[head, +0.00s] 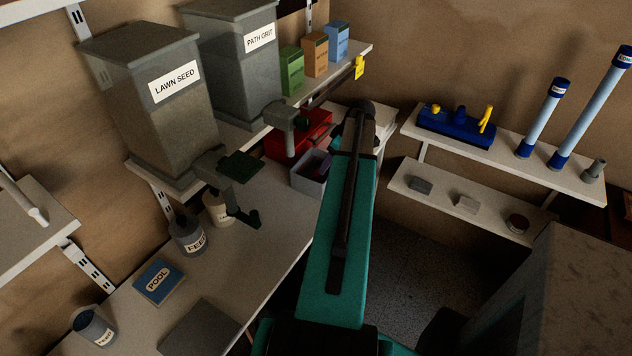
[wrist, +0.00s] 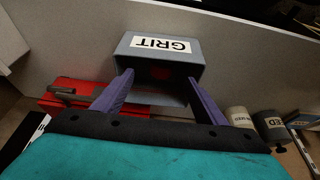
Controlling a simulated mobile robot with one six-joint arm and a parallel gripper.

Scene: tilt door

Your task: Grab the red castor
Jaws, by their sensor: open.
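In the wrist view, a dim red shape (wrist: 160,73) shows inside the open grey-blue box labelled GRIT (wrist: 125,48). It may be the red castor, but shadow hides its form. My gripper (wrist: 161,77) has two purple fingers spread wide at the box's opening, one on each side of the red shape, with nothing between them that I can see held. In the head view, the grey box (head: 308,186) sits on the far end of the left bench, and my arm hides part of it. I cannot make out the castor there.
A red toolbox (head: 292,143) lies beside the box; it also shows in the wrist view (wrist: 70,96). Grey hoppers labelled LAWN SEED (head: 165,120) and PATH GRIT (head: 232,75) stand on the shelf above. Labelled pots (head: 188,236) stand nearer on the bench.

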